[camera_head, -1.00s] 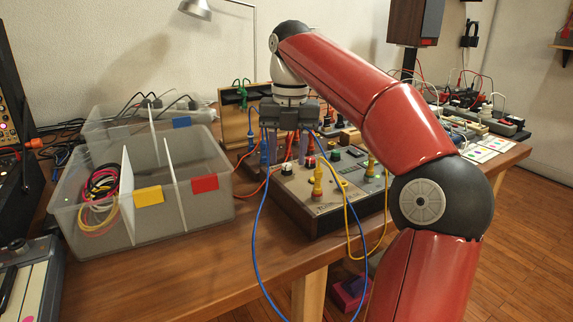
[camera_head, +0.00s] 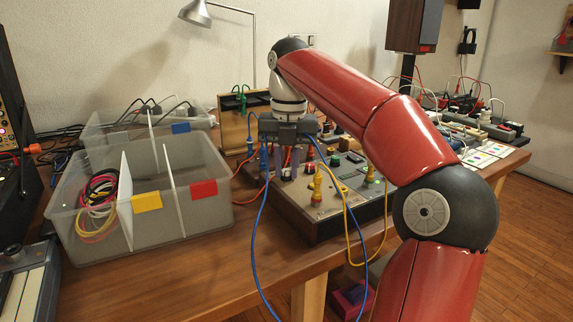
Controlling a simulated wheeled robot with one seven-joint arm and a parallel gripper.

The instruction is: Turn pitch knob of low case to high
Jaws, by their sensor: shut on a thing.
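My gripper (camera_head: 287,170) points straight down over the panel's back left part.
A yellow plug (camera_head: 316,187) stands right of my gripper. Blue cables (camera_head: 254,230) and a yellow cable (camera_head: 349,235) hang in loops before the case. A clear divided bin (camera_head: 95,240) stands close on the left. A wooden cable rack (camera_head: 232,128) is behind.

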